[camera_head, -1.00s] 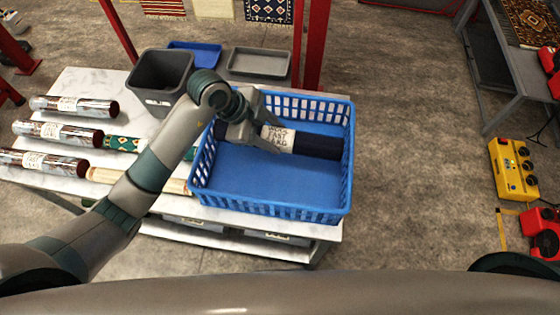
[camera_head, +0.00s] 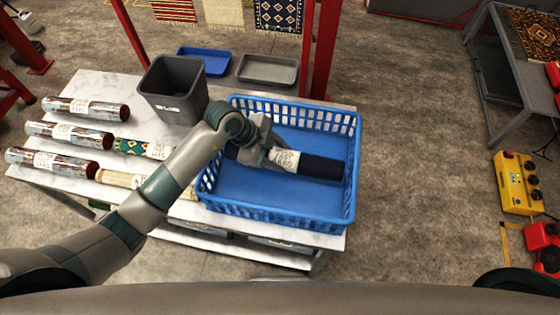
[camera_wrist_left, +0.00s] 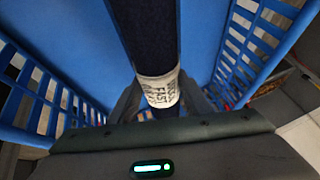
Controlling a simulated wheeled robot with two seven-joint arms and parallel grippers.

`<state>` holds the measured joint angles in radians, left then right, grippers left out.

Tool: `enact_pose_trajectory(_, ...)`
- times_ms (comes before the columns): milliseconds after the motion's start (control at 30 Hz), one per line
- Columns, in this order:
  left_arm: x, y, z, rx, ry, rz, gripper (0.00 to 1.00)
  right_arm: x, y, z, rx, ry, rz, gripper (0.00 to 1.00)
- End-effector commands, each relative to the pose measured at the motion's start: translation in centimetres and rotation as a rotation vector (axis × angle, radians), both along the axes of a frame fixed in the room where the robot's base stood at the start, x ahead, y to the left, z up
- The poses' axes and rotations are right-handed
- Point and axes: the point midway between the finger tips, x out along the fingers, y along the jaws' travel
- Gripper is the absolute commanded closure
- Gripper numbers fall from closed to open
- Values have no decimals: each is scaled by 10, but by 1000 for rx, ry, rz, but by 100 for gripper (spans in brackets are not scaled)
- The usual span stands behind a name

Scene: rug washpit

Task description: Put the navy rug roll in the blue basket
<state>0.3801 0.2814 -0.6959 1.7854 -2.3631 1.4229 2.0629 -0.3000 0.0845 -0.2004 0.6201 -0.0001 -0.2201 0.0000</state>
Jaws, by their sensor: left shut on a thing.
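The navy rug roll (camera_head: 320,166) with a white label band lies lengthwise inside the blue basket (camera_head: 290,211), toward its far side. My left gripper (camera_head: 272,157) reaches over the basket's left side and is shut on the roll near its label. In the left wrist view the navy rug roll (camera_wrist_left: 150,35) runs up between the fingers, with the blue basket (camera_wrist_left: 225,25) floor and slatted walls around it. Whether the roll touches the basket floor is hard to tell. The roll's left end is partly hidden by my gripper. My right gripper is not in view.
The basket stands on a marble-topped table (camera_head: 95,88). Left of it lie several other rolls, including foil-wrapped ones (camera_head: 70,133), a green patterned one (camera_head: 132,146) and a cream one (camera_head: 118,179).

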Motion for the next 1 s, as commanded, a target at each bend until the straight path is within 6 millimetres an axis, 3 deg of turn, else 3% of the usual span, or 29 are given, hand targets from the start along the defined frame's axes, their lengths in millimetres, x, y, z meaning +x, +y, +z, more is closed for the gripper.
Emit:
enact_pose_trajectory(167,0,0,-2,-1,0,1,92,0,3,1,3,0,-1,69)
enact_pose_trajectory(500,0,0,-35,0,-1,0,92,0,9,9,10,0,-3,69)
enact_pose_trajectory(833,0,0,-37,-2,-1,1,92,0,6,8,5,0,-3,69)
enact_pose_trajectory(867,0,0,-38,0,0,0,54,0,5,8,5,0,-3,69)
enact_pose_trajectory(933,0,0,-38,0,0,0,37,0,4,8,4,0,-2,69)
enact_pose_trajectory(1000,0,0,-38,0,0,0,37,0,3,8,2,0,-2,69)
